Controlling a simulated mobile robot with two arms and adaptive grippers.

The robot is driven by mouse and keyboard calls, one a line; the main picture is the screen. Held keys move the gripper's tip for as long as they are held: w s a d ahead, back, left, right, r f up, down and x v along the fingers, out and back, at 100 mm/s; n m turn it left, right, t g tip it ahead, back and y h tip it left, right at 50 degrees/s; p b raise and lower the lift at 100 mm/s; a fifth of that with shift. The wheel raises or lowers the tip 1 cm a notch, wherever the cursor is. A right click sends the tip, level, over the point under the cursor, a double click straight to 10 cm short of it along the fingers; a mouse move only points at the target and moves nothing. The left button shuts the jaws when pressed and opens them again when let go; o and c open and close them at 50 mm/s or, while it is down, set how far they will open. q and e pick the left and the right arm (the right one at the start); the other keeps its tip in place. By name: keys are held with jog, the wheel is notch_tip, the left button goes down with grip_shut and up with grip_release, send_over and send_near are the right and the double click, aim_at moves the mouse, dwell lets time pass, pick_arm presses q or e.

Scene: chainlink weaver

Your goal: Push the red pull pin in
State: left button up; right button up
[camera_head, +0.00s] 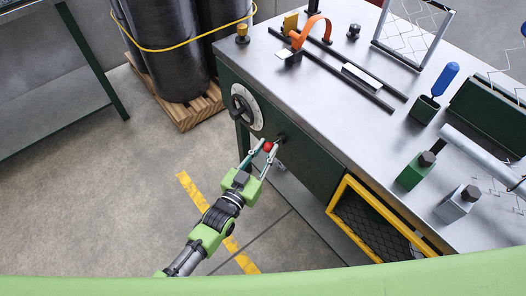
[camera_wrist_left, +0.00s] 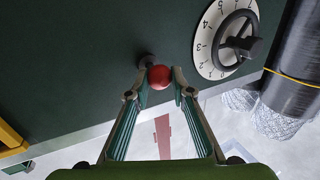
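The red pull pin (camera_head: 268,146) has a round red knob on a dark stem at the dark green front panel of the bench. The knob also shows in the left wrist view (camera_wrist_left: 160,77), with the dark collar of its stem (camera_wrist_left: 147,61) behind it. My left gripper (camera_head: 269,147) reaches the knob from the front, its two fingers slanting inward. In the left wrist view the fingertips (camera_wrist_left: 161,79) lie close against both sides of the knob and appear shut on it. How far the stem stands out is hard to tell. My right gripper is not in view.
A dial with a black handwheel (camera_head: 244,108) is left of the pin on the same panel. A yellow-framed mesh guard (camera_head: 341,190) is to the right. Black rolls (camera_head: 172,45) stand on a wooden pallet (camera_head: 188,112) at the back left. The floor before the panel is clear.

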pick_arm(q)
jog(key=o, duration=0.4)
jog(key=shift+w+d, duration=0.15)
jog(key=shift+d, duration=0.05)
jog(key=shift+a, duration=0.1)
jog(key=v, duration=1.2)
